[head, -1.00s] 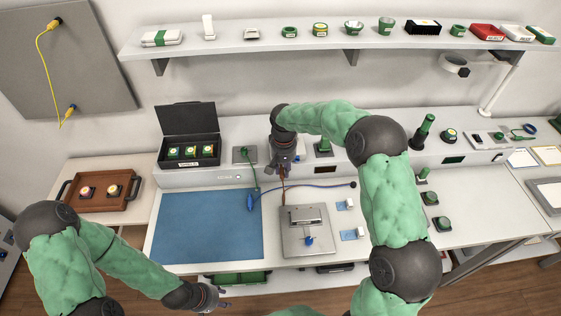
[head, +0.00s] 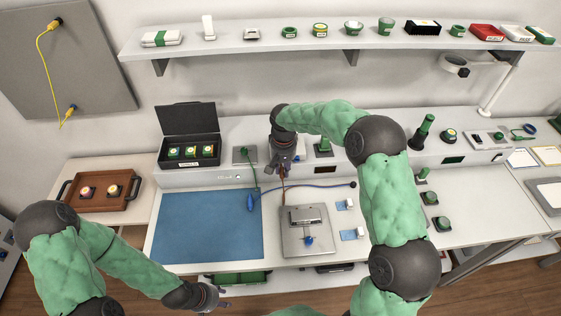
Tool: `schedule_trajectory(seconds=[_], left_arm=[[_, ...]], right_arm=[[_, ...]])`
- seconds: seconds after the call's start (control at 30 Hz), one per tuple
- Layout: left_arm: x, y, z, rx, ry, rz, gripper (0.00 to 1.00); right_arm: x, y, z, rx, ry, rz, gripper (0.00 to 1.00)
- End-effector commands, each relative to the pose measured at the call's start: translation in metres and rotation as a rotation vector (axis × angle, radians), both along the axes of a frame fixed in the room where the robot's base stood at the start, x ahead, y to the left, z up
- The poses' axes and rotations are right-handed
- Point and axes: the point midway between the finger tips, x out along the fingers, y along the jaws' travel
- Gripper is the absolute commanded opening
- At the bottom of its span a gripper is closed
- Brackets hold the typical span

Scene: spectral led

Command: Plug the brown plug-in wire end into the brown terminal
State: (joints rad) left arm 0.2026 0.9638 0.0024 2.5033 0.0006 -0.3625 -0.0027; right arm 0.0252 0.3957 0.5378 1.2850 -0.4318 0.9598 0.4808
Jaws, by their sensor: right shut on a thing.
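My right gripper (head: 283,172) is over the back of the bench, pointing down, at the front edge of the raised rear ledge. It is shut on the brown wire end, which is mostly hidden by the fingers. A thin brown wire (head: 283,190) hangs just below it toward the metal plate fixture (head: 296,241). I cannot make out the brown terminal; my gripper and arm cover that part of the ledge. My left gripper (head: 216,296) is low at the front, off the bench edge, and its fingers are too small to judge.
A green wire (head: 255,174) runs from a small panel (head: 240,155). A blue mat (head: 208,227) lies left, clear. An open black box (head: 190,152) stands on the ledge.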

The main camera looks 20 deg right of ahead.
Motion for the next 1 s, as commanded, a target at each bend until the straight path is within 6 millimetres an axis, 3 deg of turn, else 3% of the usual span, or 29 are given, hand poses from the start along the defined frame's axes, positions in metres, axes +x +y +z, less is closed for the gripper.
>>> schedule_trajectory(seconds=[1.0], left_arm=[[0.000,0.000,0.004,0.000,0.000,0.000,0.40]], right_arm=[[0.023,-0.006,0.000,0.000,0.000,0.000,0.00]])
